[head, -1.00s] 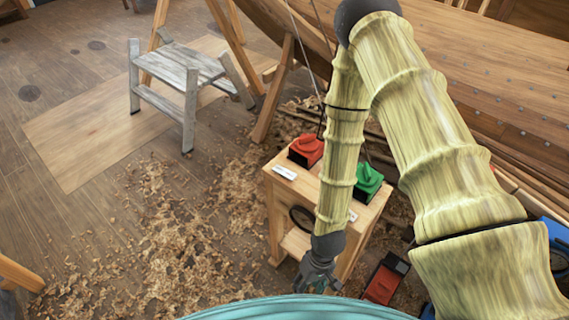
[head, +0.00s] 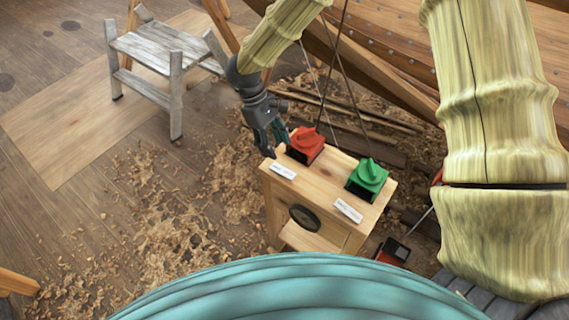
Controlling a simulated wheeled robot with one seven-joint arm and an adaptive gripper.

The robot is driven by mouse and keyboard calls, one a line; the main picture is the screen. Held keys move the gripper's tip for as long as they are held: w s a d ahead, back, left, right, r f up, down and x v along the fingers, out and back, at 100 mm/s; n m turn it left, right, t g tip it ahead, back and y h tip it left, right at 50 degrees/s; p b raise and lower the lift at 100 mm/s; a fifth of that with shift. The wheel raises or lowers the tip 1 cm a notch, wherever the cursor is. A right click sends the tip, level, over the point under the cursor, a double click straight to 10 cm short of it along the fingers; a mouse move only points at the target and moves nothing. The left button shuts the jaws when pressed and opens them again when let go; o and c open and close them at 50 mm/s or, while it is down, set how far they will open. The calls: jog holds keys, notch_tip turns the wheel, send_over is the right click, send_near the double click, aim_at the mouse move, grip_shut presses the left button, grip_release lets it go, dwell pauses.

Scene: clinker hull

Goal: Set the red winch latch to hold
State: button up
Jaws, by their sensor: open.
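The red winch latch (head: 305,144) sits on top of a wooden box stand (head: 319,191), at its back left. A white label (head: 283,171) lies in front of it; its lettering is too small to read. The latch's setting cannot be told from here. A green latch (head: 367,178) of like shape sits to its right, with its own white label (head: 348,211). My gripper (head: 274,147) is open and points down just left of the red latch, close to the stand's left edge. I cannot tell whether it touches the latch.
Dark lines rise from the latches toward the wooden hull (head: 390,65) behind. A grey step stool (head: 165,55) stands at the back left. Wood shavings (head: 160,215) cover the floor. A red and black object (head: 393,252) lies right of the stand. The floor at left is mostly free.

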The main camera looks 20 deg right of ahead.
aim_at(288, 173)
jog(key=shift+d+p+x, duration=0.1)
jog(key=shift+p+x, duration=0.75)
jog(key=shift+x, duration=1.8)
jog(key=shift+d+p+x, duration=0.15)
jog(key=shift+p+x, duration=0.7)
jog(key=shift+x, duration=1.8)
jog(key=c, duration=1)
